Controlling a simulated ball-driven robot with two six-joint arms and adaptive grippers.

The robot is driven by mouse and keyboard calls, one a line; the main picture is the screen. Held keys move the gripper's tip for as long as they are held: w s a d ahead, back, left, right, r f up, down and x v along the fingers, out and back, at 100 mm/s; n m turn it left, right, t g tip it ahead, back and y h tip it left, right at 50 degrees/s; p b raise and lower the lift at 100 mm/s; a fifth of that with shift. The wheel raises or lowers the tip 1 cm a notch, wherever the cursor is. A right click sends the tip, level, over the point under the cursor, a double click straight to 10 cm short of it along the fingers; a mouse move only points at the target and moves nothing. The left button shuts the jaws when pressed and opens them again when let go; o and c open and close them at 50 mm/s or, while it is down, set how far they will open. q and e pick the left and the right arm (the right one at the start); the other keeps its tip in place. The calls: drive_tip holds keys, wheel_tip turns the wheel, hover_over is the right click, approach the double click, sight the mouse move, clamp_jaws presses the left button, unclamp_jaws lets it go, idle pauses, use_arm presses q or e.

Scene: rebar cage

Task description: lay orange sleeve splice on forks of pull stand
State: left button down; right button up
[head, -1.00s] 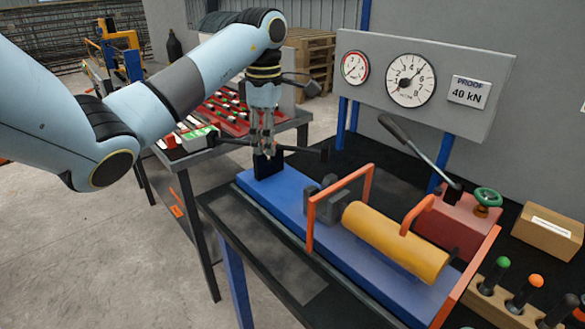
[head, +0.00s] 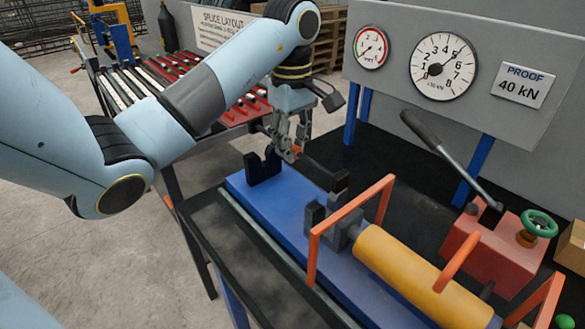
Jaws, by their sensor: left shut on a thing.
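My left gripper (head: 291,148) is shut on a dark bar-like splice (head: 322,169) with a small orange patch at the fingers. The bar slants down to the right, its thick black end near the grey fork; the fingers hide its middle. The pull stand (head: 240,186) has a long blue bed. A black fork (head: 263,169) stands at its far end and a grey fork block (head: 335,218) nearer its middle. The splice appears above the bed between the forks; I cannot tell whether it touches either. My right gripper is not in view.
An orange guard hoop (head: 314,256) stands over the bed beside the grey fork. A yellow cylinder (head: 415,275) lies beyond it. A red pump (head: 490,245) with a long lever and green wheel (head: 538,225) stands at right. A gauge panel (head: 400,87) rises behind.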

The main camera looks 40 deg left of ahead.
use_arm(q)
wheel_tip(320, 180, down, 8)
drive_tip(key=shift+s+r, duration=0.1)
drive_tip(key=shift+r, duration=0.1)
drive_tip(key=shift+d+f, duration=0.1)
drive_tip(key=shift+f, duration=0.1)
drive_tip(key=shift+f+b, duration=0.2)
drive_tip(key=shift+b, duration=0.25)
drive_tip(key=c, duration=1.5)
unclamp_jaws()
drive_tip(key=shift+o, duration=1.6)
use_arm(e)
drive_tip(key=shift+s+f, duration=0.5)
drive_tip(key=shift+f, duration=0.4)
use_arm(q)
drive_tip(key=shift+r, duration=0.15)
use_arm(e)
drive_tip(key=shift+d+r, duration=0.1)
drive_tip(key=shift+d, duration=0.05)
